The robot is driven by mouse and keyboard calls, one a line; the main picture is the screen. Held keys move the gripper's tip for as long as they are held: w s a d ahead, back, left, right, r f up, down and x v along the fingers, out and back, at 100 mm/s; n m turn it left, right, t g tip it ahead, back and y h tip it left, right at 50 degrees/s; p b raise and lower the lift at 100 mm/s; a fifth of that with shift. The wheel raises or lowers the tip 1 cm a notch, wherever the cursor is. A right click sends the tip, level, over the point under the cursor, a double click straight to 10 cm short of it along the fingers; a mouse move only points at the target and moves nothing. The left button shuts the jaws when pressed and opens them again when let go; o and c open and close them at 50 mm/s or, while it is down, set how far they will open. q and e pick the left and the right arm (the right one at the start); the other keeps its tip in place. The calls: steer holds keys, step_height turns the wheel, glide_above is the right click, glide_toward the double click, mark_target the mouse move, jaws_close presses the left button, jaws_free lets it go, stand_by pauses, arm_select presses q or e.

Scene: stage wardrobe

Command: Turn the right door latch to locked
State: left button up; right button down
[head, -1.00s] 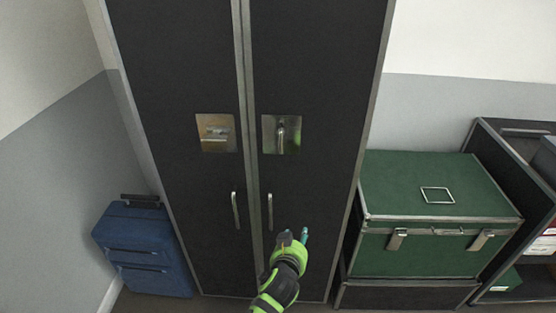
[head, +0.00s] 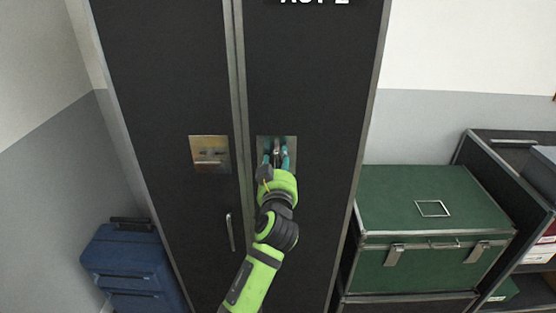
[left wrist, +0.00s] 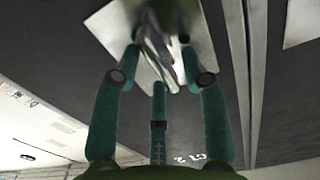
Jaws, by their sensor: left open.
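The right door latch (head: 277,146) is a silver lever on a square metal plate on the right door (head: 310,90). The lever looks upright, but the fingers partly hide it. My left gripper (head: 276,161) is open in front of the plate, its teal fingers on either side of the lever. In the left wrist view the plate (left wrist: 103,26) and the blurred lever (left wrist: 165,55) lie beyond the open fingertips (left wrist: 160,66). I cannot tell whether any finger touches the lever. My right gripper is not in view.
The left door (head: 165,90) has its own latch (head: 209,155), with a sideways lever, and a bar handle (head: 230,232) below. A blue suitcase (head: 130,262) stands at lower left. A green trunk (head: 435,215) and a dark shelf (head: 500,150) stand at right.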

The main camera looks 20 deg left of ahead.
arm_select(q)
steer(key=shift+w, duration=0.1)
jaws_close()
steer(key=shift+m, duration=0.3)
steer(key=m+p, duration=0.1)
steer(key=m, duration=0.3)
steer(key=shift+d+f, duration=0.1)
steer(key=m+p, duration=0.1)
steer(key=m, duration=0.3)
steer(key=shift+f, duration=0.1)
steer(key=m+p, duration=0.1)
steer(key=m, duration=0.3)
steer(key=shift+f+m+p, duration=0.15)
steer(key=shift+m+p, duration=0.15)
steer(key=shift+p, duration=0.1)
steer(key=m, duration=0.1)
steer(key=m+p, duration=0.1)
steer(key=m, duration=0.2)
steer(key=shift+f+m+p, duration=0.25)
steer(key=shift+m+p, duration=0.05)
steer(key=shift+p, duration=0.05)
